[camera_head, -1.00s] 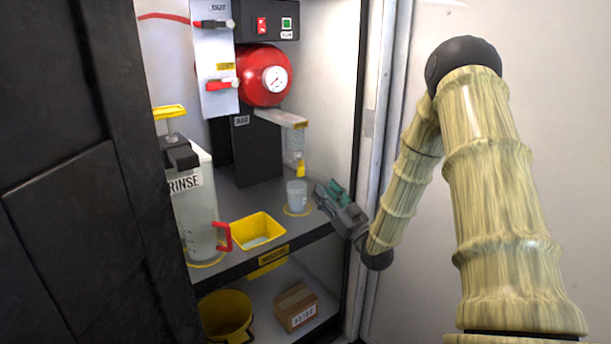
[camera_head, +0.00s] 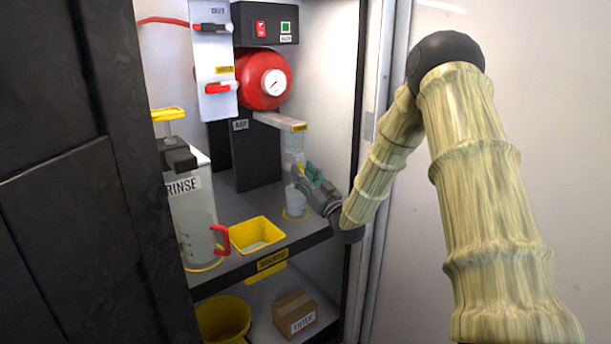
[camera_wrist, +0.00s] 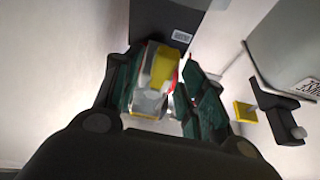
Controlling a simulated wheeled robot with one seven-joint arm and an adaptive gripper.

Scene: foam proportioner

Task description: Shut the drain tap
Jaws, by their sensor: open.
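The yellow drain tap (camera_head: 299,166) hangs under a small clear vessel (camera_head: 294,145) at the end of a bracket, mostly hidden by my gripper in the head view. In the wrist view the yellow tap (camera_wrist: 163,68) shows between the green-padded fingers, with clear plastic around it. My gripper (camera_head: 303,176) is open, its fingers on either side of the tap. I cannot tell whether they touch it. A clear cup (camera_head: 293,203) stands on the shelf below, partly behind the gripper.
A yellow tray (camera_head: 258,236) and a RINSE jug (camera_head: 191,215) with a red handle stand on the shelf to the left. A red tank (camera_head: 262,78) is above. The cabinet's right edge (camera_head: 372,130) is close to my arm.

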